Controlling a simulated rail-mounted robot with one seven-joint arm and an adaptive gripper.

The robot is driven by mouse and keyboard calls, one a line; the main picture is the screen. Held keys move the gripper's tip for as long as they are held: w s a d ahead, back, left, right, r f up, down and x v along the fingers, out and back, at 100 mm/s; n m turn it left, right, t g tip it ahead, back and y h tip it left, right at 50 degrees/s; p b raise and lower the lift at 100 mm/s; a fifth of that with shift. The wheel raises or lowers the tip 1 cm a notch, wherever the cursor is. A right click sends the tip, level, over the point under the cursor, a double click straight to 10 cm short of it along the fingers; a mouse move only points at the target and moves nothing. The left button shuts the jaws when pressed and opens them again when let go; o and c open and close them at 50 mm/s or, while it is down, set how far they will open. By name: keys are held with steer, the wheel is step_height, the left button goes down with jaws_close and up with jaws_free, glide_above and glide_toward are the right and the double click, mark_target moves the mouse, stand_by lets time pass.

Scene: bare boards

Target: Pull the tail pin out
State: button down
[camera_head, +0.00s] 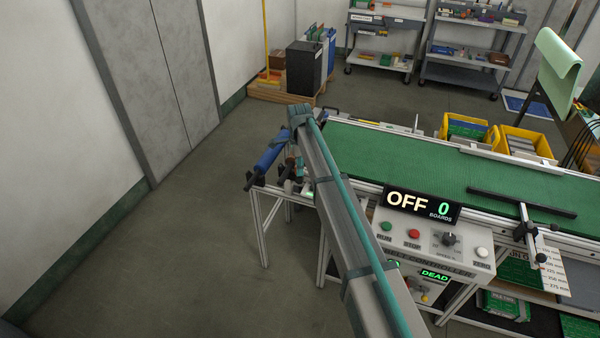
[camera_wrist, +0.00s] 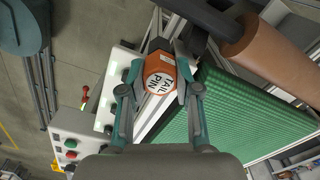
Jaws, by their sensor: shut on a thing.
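The tail pin (camera_wrist: 160,72) has an orange head lettered "TAIL PIN" and shows in the middle of the wrist view. My gripper (camera_wrist: 158,88) has one finger on each side of the head and is shut on it. The pin's shaft is hidden below the head, so I cannot tell how deep it sits. The pin is at the conveyor's frame, beside the green belt (camera_wrist: 245,112). In the head view my arm covers much of the conveyor's left end, and the pin cannot be made out there.
A brown roller (camera_wrist: 275,52) lies close by, to the upper right. A blue roller (camera_head: 269,152) sits at the conveyor's left end. A display (camera_head: 422,204) reads "OFF 0 BOARDS" above the button panel (camera_head: 430,238); a lower one (camera_head: 435,275) reads "DEAD". The floor to the left is clear.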

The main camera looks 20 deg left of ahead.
steer(key=shift+r, duration=0.65)
steer(key=shift+r+p, duration=1.5)
steer(key=shift+r, duration=1.55)
steer(key=shift+d, duration=0.15)
